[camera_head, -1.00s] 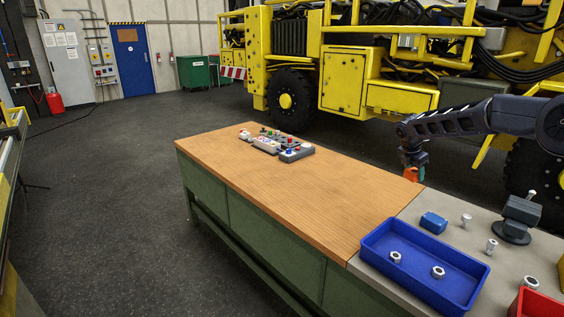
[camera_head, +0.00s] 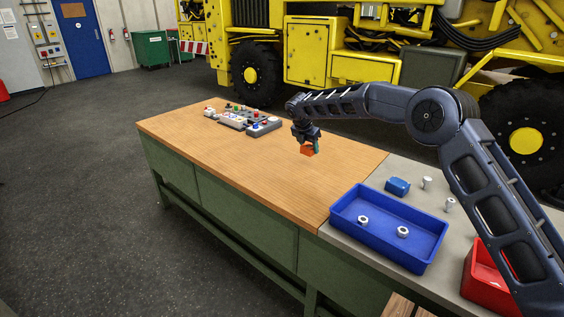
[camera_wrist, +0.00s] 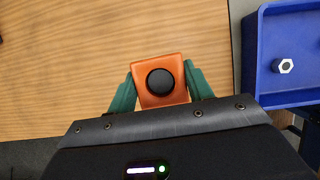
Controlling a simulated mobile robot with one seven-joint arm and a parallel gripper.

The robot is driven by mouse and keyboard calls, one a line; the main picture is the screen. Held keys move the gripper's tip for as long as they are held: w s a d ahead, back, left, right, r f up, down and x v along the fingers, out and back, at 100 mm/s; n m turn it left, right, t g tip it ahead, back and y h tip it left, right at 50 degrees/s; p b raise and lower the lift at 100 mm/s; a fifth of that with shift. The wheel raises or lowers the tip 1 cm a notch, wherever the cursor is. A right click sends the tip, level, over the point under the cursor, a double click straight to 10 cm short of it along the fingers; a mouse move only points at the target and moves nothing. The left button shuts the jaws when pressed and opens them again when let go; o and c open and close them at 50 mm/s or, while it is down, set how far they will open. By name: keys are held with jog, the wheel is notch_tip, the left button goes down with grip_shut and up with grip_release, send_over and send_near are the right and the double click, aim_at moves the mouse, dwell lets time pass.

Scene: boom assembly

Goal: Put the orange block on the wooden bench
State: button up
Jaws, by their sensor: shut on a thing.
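The orange block (camera_head: 308,150) is held between the fingers of my gripper (camera_head: 306,143) over the wooden bench top (camera_head: 255,170). In the wrist view the orange block (camera_wrist: 147,72) has a round black spot on its face, and the teal fingers of my gripper (camera_wrist: 160,88) press on its two sides. The wooden bench (camera_wrist: 60,50) fills most of the background there. I cannot tell for certain whether the block touches the bench top or hangs slightly above it.
A blue tray (camera_head: 350,240) with nuts stands on the grey surface to the right, near a blue block (camera_head: 398,186) and a red bin (camera_head: 475,280). Control boxes (camera_head: 264,127) lie at the bench's far end. The wood between is clear.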

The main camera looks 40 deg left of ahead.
aim_at(308, 186)
notch_tip(308, 186, down, 18)
jog(key=shift+r, duration=0.15)
dwell(0.4)
jog(key=o, duration=1.2)
jog(key=shift+c, duration=0.2)
jog(key=v, duration=1.2)
